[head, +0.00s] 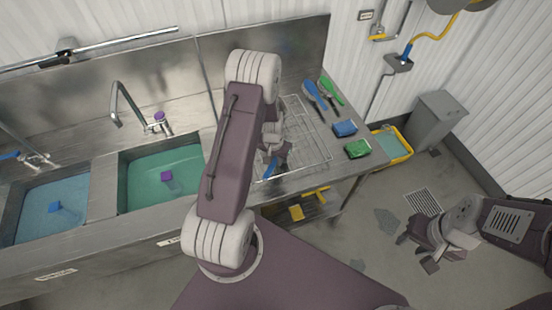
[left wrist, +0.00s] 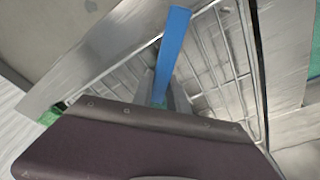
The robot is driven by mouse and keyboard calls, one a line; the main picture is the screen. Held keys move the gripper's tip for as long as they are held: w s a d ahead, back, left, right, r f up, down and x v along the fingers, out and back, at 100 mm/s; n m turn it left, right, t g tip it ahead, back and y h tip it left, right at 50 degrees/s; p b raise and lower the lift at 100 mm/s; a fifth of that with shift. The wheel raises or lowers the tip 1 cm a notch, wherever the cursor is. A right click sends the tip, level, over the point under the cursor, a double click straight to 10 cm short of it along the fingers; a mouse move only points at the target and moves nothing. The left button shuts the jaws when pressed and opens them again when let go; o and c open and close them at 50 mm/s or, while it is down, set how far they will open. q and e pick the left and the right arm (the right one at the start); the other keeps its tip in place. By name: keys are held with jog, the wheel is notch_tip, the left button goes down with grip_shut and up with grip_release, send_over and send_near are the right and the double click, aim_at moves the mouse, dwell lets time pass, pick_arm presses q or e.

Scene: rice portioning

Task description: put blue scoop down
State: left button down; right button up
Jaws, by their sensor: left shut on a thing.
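The blue scoop (head: 269,170) is in my left gripper (head: 276,158), over the front left part of the wire rack (head: 318,146) on the steel counter. In the left wrist view a long, flat blue part of the scoop (left wrist: 173,45) sticks out from between the fingers (left wrist: 165,98), with the rack's bars behind it. The rest of the scoop is hidden by my arm, and I cannot tell whether it touches the rack. My right gripper (head: 420,250) is open and empty over the floor, away from the counter.
A blue brush (head: 314,95), a green brush (head: 332,90), a blue sponge (head: 345,128) and a green sponge (head: 357,150) lie right of the rack. Two sinks, with blue water (head: 38,220) and green water (head: 140,180), are on the left. The rack's right part looks bare.

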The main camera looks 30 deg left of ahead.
pick_arm(q)
jog(key=shift+w+f, duration=0.1)
jog(key=shift+f, duration=0.35)
jog(key=shift+w+f, duration=0.1)
jog(key=shift+w, duration=0.05)
jog(key=shift+f, duration=0.15)
jog(key=c, duration=1.3)
grip_release()
